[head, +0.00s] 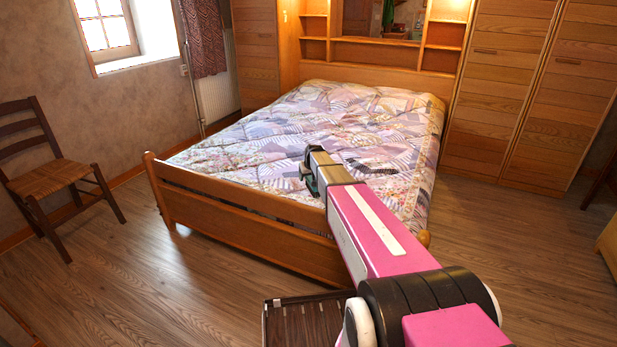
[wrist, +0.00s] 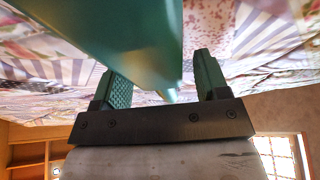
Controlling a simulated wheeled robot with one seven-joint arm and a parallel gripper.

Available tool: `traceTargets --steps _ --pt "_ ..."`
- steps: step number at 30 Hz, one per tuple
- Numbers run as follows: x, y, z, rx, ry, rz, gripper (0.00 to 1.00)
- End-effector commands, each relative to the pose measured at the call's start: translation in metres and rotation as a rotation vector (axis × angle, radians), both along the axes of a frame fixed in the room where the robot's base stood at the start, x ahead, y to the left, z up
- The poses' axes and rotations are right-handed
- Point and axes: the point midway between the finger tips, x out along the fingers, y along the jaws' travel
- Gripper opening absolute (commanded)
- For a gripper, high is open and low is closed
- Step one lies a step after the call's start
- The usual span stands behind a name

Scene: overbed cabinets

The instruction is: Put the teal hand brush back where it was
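The teal hand brush (wrist: 130,35) fills the upper middle of the wrist view, very close to the camera. It tapers down between the two green-padded fingers of my gripper (wrist: 160,82) and covers part of the left finger. The fingers stand apart around it; a narrow gap shows beside the right finger, and the exact contact is hidden. In the head view my gripper (head: 310,180) is above the foot half of the bed, with a dark green shape at its end.
The bed (head: 250,160) has a patchwork cover and a wooden footboard (head: 245,225) below my arm. A headboard shelf unit (head: 375,52) stands behind it, with tall cabinets (head: 525,90) at right. A chair (head: 55,170) stands at left. Floor is clear between chair and bed.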

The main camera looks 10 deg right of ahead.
Motion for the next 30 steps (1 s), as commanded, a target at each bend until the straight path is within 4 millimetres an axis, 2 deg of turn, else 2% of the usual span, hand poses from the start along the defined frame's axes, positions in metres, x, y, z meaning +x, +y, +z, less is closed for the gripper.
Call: traceTargets --steps 5,8,21,27,30 --pt "0.000 0.000 0.003 0.000 0.000 0.000 0.68" --pt "-0.004 -0.001 0.011 0.000 -0.001 0.000 0.68" --pt "-0.039 -0.007 0.085 -0.001 -0.002 0.000 0.68" --pt "-0.047 -0.009 0.106 0.000 -0.001 0.000 0.68" --pt "-0.052 -0.010 0.110 0.000 0.002 -0.001 0.68"
